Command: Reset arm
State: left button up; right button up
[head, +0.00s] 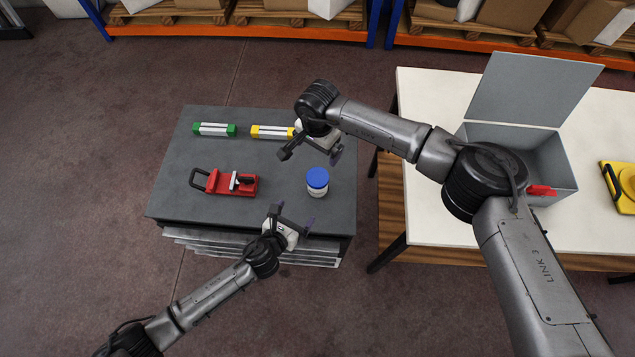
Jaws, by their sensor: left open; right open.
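My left gripper (290,219) is open and empty at the front edge of the dark grey table (270,200), below the blue-lidded jar. My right gripper (311,156) is open and empty above the same table, near its back right part. Its arm comes in from the right, over the white table. Neither gripper appears to touch an object. The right wrist hides the right end of the yellow-ended bar.
The grey table bears a green-ended bar (214,129), a yellow-ended bar (272,132), a red clamp device (228,182) and a white jar with a blue lid (317,180). The white table (426,212) holds an open grey box (555,160) and a yellow object (620,186). Shelves (240,31) stand behind.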

pick_arm(q)
jog(key=shift+s+a+r, duration=0.15)
jog(key=shift+s, duration=0.2)
dwell(0.5)
